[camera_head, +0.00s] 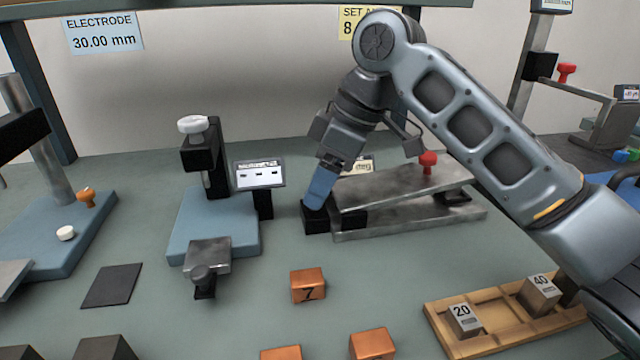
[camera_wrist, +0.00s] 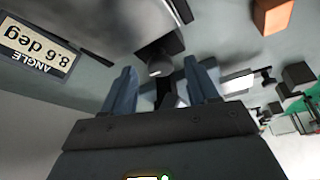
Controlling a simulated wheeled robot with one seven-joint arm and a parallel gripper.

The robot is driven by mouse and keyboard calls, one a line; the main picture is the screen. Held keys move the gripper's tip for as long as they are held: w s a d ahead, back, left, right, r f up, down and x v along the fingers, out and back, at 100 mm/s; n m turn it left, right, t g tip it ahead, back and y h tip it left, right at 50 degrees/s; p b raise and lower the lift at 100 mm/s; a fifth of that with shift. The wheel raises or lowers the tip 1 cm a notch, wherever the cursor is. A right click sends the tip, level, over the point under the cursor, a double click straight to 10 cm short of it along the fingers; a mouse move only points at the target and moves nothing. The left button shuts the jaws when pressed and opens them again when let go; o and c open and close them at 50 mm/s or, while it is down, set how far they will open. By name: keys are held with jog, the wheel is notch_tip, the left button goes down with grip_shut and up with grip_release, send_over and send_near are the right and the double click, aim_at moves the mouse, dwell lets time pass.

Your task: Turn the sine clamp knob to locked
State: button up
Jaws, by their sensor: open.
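The sine plate (camera_head: 400,195) is a tilted grey metal plate on a flat base, with a red knob (camera_head: 428,162) on top toward its right end. My gripper (camera_head: 318,196) points down at the black block (camera_head: 316,222) at the plate's left end. In the wrist view my gripper (camera_wrist: 162,78) has its two blue fingers apart. A grey rounded knob (camera_wrist: 159,66) on a dark mount shows between and beyond the fingertips. I cannot tell whether the fingers touch it. In the head view the gripper hides this knob. Which way it is turned is unclear.
An angle sign (camera_wrist: 38,50) reads 8.6 deg. A blue-based stand (camera_head: 212,222) with a small screen (camera_head: 259,174) is to the left. An orange block (camera_head: 308,286) lies in front. A wooden tray (camera_head: 440,322) holds numbered blocks at the front right.

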jog(key=shift+a+f, duration=0.15)
jog(key=shift+f, duration=0.25)
jog(key=c, duration=1)
jog(key=shift+c, duration=0.2)
